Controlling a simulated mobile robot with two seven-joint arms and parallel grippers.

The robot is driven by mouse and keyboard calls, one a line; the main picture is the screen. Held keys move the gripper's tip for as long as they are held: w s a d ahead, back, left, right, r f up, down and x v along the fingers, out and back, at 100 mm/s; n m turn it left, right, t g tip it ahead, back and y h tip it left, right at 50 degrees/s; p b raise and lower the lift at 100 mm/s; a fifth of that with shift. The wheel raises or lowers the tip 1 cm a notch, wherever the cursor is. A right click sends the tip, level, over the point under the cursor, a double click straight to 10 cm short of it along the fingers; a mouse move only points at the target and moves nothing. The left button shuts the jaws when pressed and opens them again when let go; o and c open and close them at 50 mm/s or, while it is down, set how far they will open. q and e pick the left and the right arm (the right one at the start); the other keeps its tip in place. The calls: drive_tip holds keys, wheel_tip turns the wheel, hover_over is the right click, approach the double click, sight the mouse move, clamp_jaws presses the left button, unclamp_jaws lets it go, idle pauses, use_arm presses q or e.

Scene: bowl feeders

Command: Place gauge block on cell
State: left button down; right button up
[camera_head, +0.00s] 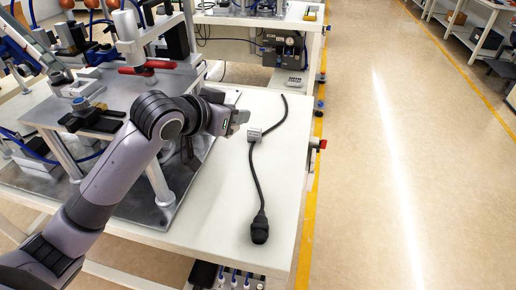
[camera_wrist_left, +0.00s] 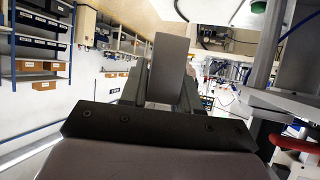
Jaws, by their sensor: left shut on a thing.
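My left gripper (camera_head: 233,119) is shut on the gauge block, a plain grey rectangular block (camera_wrist_left: 168,65) that stands up between the fingers in the left wrist view. In the head view the block is hard to tell from the fingertips. The cell looks to be the small silver box (camera_head: 255,134) on the white table, with a black cable at both ends. The gripper is just left of the cell in the picture; its height above the table is hard to judge. My right gripper is not in view.
The black cable ends in a black plug (camera_head: 260,228) toward the table's front. A metal fixture (camera_head: 125,90) with red clamp handles stands left of my arm. The white tabletop (camera_head: 225,205) around the cable is otherwise clear, and its right edge meets the aisle.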

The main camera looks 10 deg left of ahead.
sight(241, 183)
use_arm(q)
drive_tip(key=shift+w+d+r, duration=0.15)
drive_tip(key=shift+r, duration=0.3)
wheel_tip(241, 183, down, 20)
drive_tip(key=shift+r+b, duration=0.15)
drive_tip(key=shift+b, duration=0.8)
drive_tip(key=c, duration=0.8)
unclamp_jaws()
drive_tip(key=p+v, duration=0.1)
drive_tip(key=v, duration=1.1)
